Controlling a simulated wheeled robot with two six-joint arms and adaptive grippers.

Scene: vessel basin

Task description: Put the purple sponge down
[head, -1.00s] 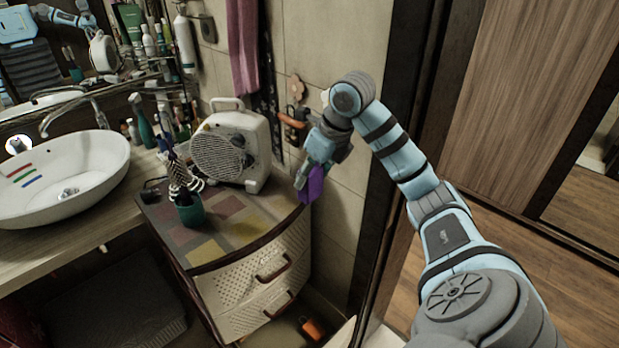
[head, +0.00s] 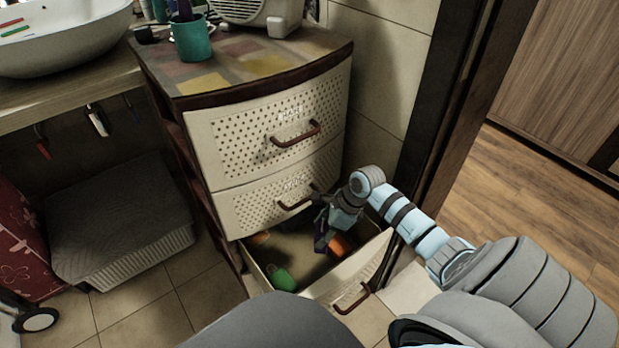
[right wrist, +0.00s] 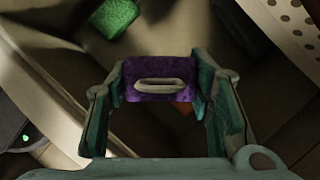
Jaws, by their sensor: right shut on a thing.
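The purple sponge (right wrist: 182,72) is between the two fingers of my right gripper (right wrist: 160,82) in the right wrist view. A pale loop handle sits on its face. In the head view my right gripper (head: 323,228) points down over the open bottom drawer (head: 350,275), and only a dark purple sliver of the sponge (head: 321,243) shows. The gripper is shut on the sponge. I cannot tell whether the sponge touches the drawer floor. My left gripper is not in view.
The drawer holds a green item (head: 282,278) and an orange item (head: 341,245). The closed upper drawers (head: 270,135) rise behind it. A dark door frame (head: 440,130) stands to the right. A lidded basket (head: 120,225) is on the floor at left.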

